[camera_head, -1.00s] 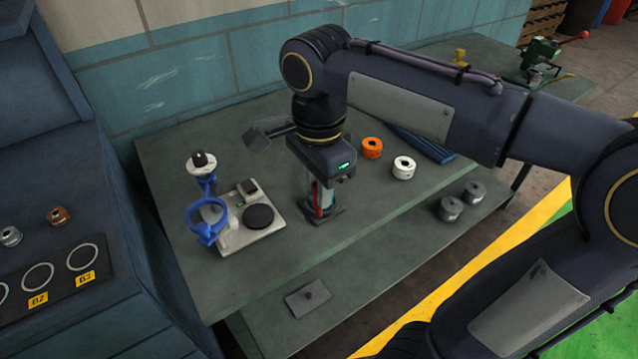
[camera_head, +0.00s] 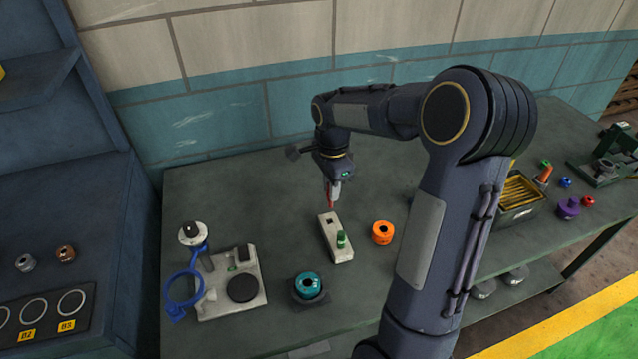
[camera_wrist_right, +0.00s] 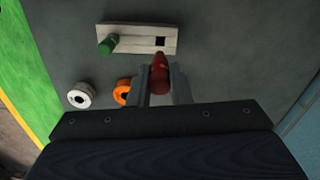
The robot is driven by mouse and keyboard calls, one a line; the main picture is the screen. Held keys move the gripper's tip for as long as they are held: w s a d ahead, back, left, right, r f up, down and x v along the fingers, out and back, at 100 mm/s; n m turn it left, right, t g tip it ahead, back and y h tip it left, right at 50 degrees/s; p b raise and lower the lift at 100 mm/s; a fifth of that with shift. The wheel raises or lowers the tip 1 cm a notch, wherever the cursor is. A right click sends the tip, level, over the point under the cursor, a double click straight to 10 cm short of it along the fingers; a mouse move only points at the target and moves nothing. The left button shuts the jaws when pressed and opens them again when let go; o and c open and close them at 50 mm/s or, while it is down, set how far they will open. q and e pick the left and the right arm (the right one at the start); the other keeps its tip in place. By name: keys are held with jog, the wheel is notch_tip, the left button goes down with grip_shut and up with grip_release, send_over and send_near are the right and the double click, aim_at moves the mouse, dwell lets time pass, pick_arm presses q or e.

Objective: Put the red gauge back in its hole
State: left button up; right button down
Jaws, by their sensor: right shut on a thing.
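My right gripper (camera_head: 333,192) is shut on the red gauge (camera_wrist_right: 160,74) and holds it above the bench. In the head view the gauge shows as a thin red strip (camera_head: 331,196) between the fingers. The pale gauge block (camera_head: 333,246) lies just in front of the gripper. It has a dark square hole (camera_wrist_right: 160,42) at one end and a green gauge (camera_head: 341,239) standing at the other. In the right wrist view the gauge's tip shows just below the hole, apart from it. My left gripper is not in view.
An orange ring (camera_head: 383,232) sits right of the block, and a teal spool (camera_head: 307,285) in front of it. A pale fixture with a black disc (camera_head: 242,288) and a blue ring stand (camera_head: 184,287) are at left. A yellow-lined bin (camera_head: 518,198) is at right.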

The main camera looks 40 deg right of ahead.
aim_at(330, 206)
jog(key=shift+w+d+f, duration=0.1)
jog(key=shift+f+b, duration=0.35)
jog(key=shift+b, duration=0.05)
jog(key=shift+f+b, duration=0.95)
jog(key=shift+f, duration=0.2)
jog(key=shift+f+b, duration=1.45)
jog(key=shift+f, duration=1.15)
dwell(2.9)
dwell(0.3)
jog(key=c, duration=1.3)
grip_release()
